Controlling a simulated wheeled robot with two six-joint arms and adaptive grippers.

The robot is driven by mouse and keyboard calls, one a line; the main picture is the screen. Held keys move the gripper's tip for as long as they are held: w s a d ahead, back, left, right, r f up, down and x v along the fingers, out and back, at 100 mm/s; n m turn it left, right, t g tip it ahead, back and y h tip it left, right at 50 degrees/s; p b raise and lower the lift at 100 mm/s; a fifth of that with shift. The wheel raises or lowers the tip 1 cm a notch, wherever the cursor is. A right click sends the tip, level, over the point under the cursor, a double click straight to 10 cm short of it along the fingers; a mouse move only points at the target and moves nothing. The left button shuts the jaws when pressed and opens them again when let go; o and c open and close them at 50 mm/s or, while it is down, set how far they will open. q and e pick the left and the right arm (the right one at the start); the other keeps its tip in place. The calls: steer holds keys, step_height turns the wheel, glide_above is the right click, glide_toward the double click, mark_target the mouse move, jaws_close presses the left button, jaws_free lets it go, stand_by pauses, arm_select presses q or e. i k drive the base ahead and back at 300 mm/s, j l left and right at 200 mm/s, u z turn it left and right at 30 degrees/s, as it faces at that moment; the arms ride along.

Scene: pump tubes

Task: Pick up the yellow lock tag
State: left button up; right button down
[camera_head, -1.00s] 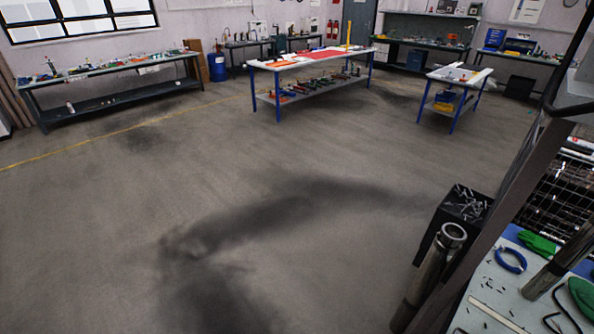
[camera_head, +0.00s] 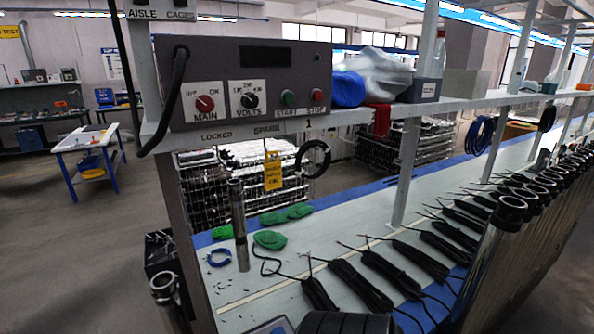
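The yellow lock tag (camera_head: 273,172) hangs below the grey control box (camera_head: 245,85), in front of the wire cages. It hangs upright under the shelf edge, near the words "LOCKED" and "SPARE". Dark print shows on it, too small to read fully. A black ring of cable (camera_head: 313,158) hangs just to its right. Neither of my grippers shows in this view, so their state is hidden.
Below the tag is a pale bench (camera_head: 235,286) with green gloves (camera_head: 270,239), a blue ring (camera_head: 219,257), an upright metal tube (camera_head: 238,225) and several black cable bundles (camera_head: 358,286). Metal tubes (camera_head: 488,255) line the right side. Open floor (camera_head: 70,250) lies to the left.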

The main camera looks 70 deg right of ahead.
mark_target(272, 171)
steer(key=i+z, duration=0.1)
steer(key=z, duration=2.45)
steer(key=i+j+z, duration=0.15)
steer(key=j+z, duration=0.25)
steer(key=j, duration=1.15)
steer(key=j+z, duration=0.4)
steer(key=j, duration=1.15)
